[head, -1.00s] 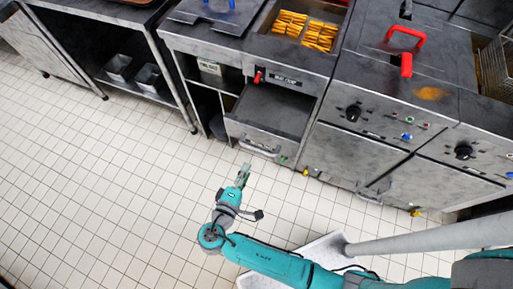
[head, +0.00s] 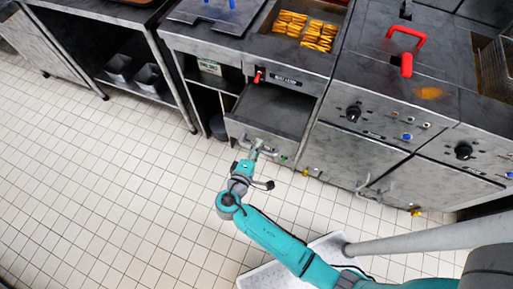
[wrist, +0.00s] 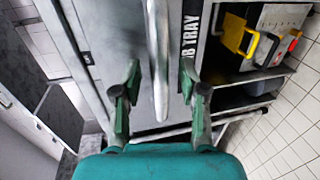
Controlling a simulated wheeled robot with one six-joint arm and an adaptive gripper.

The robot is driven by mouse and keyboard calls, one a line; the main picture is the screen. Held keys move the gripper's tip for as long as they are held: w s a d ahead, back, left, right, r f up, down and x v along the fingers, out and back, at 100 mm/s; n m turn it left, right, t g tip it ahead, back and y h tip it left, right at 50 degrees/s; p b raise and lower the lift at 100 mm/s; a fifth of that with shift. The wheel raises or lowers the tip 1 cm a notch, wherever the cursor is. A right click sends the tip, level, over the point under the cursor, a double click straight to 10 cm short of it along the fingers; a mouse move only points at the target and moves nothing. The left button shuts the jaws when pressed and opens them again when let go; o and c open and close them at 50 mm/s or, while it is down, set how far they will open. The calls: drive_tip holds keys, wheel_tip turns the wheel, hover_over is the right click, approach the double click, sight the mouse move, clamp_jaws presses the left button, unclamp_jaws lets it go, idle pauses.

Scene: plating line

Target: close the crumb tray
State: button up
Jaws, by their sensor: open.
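The crumb tray (head: 272,107) is a grey metal drawer pulled out below the fries station in the head view. Its dark flat inside shows, and its front carries a bar handle. In the wrist view the tray front (wrist: 200,88) bears a label ending in "B TRAY", and the pale handle (wrist: 158,50) runs down the middle. My gripper (head: 256,150) is at the tray front. In the wrist view its green-padded fingers (wrist: 160,84) stand open on either side of the handle, with visible gaps. Whether the fingers reach past the bar is unclear.
Fries (head: 305,30) lie in the station above the tray. A red lever (head: 258,77) sits at the station's front. A fryer cabinet (head: 358,150) stands at the right. An open shelf (head: 140,85) with metal pans is at the left. The tiled floor (head: 100,200) at front left is clear.

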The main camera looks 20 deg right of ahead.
sight(276, 105)
drive_tip(key=shift+d, duration=0.1)
clamp_jaws()
drive_tip(key=r+x, duration=0.1)
drive_tip(key=x, duration=0.5)
drive_tip(key=r+x, duration=0.1)
drive_tip(key=x, duration=0.6)
drive_tip(key=r+x, duration=0.2)
drive_tip(key=x, duration=0.4)
drive_tip(key=shift+w+d, duration=0.5)
drive_tip(key=shift+w, duration=0.05)
unclamp_jaws()
drive_tip(key=v, duration=1.2)
